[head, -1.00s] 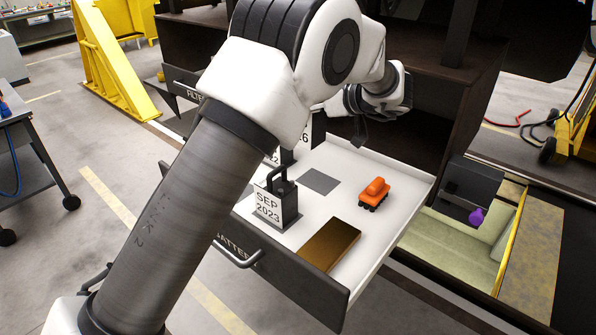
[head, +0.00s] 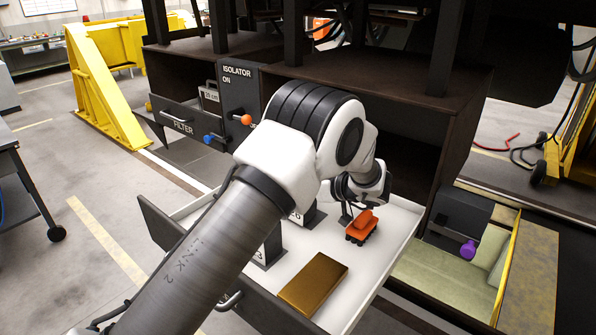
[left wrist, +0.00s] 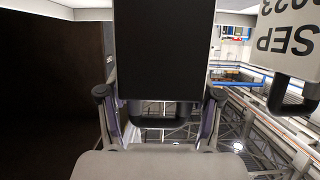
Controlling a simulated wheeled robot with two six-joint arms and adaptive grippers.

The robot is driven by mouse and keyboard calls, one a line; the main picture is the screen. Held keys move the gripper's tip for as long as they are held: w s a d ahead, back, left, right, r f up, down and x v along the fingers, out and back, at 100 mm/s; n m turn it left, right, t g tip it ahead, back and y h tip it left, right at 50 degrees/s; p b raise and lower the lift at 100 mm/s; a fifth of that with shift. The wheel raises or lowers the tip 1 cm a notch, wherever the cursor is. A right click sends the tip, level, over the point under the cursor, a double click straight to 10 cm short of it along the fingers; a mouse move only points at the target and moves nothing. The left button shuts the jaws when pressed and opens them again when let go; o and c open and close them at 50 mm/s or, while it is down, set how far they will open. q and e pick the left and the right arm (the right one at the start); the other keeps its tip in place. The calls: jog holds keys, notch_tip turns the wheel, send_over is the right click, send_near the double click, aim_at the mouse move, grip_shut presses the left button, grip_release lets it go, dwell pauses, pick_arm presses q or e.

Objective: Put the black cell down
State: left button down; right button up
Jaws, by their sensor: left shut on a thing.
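The black cell (left wrist: 162,50) is between the fingers of my left gripper (left wrist: 160,94) in the left wrist view, which is shut on its dark handle (left wrist: 162,116). In the head view my left gripper (head: 348,205) is low over the open white drawer (head: 395,225), left of the orange toy-like block. My arm hides most of the held cell there, so I cannot tell whether it touches the drawer floor. A cell marked SEP 2023 (left wrist: 290,38) stands beside it; in the head view my arm mostly covers it (head: 271,250). My right gripper is not in view.
The drawer also holds a gold block (head: 314,283) and the orange block (head: 361,228) close to my gripper. The isolator panel (head: 238,100) and the dark cabinet (head: 420,95) stand behind.

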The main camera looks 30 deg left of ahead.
pick_arm(q)
jog(key=shift+f, duration=0.45)
jog(key=shift+s+f, duration=0.1)
jog(key=shift+f, duration=0.1)
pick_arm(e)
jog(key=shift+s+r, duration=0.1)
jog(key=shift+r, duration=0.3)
pick_arm(q)
jog(key=shift+f, duration=0.1)
jog(key=shift+c, duration=1.1)
grip_release()
jog(key=shift+f, duration=0.1)
jog(key=shift+s+d, duration=0.1)
